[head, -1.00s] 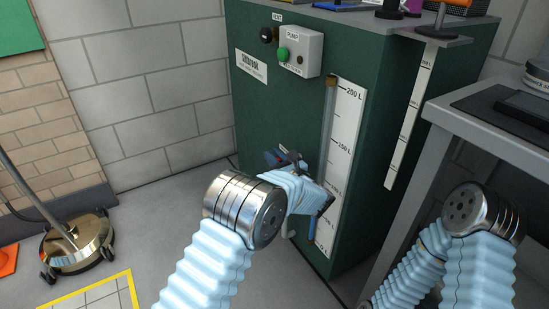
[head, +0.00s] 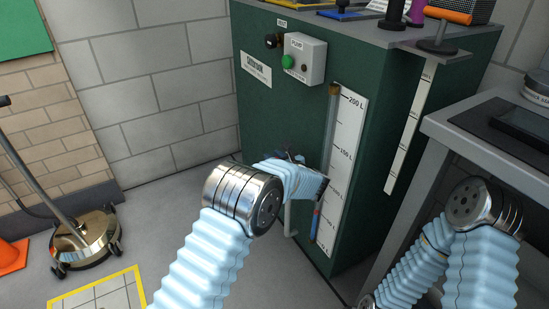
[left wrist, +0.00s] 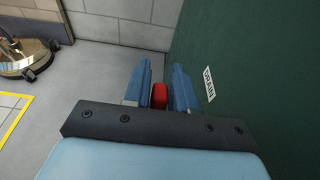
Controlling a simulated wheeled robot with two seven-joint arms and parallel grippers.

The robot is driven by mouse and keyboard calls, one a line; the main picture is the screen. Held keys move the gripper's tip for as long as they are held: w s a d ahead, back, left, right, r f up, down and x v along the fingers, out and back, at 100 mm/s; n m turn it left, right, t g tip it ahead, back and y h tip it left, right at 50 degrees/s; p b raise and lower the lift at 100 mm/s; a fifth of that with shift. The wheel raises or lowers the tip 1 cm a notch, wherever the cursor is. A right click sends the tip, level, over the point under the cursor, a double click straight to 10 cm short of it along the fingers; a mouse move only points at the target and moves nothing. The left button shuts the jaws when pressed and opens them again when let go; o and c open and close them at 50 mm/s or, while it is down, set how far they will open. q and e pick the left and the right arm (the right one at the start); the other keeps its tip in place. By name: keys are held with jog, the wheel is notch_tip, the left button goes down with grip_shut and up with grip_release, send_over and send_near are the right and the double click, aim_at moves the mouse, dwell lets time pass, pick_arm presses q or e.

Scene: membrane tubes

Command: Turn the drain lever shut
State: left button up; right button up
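The drain lever shows as a red handle (left wrist: 160,95) in the left wrist view, beside the white DRAIN label (left wrist: 209,84) on the dark green tank (left wrist: 250,60). In the head view my left gripper (head: 308,178) is at the tank's lower front, mostly behind my own wrist, which hides the lever. My right arm is at the lower right of the head view; its gripper does not show.
A level tube with a white scale (head: 345,150) stands just right of my left gripper. A pump box (head: 304,58) is above it. A grey table (head: 470,130) stands at right. A brass-coloured wheeled floor cleaner (head: 88,240) and an orange cone (head: 12,256) are at left.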

pick_arm(q)
jog(key=v, duration=1.4)
pick_arm(e)
jog(key=shift+r, duration=0.15)
pick_arm(q)
jog(key=shift+a, duration=0.1)
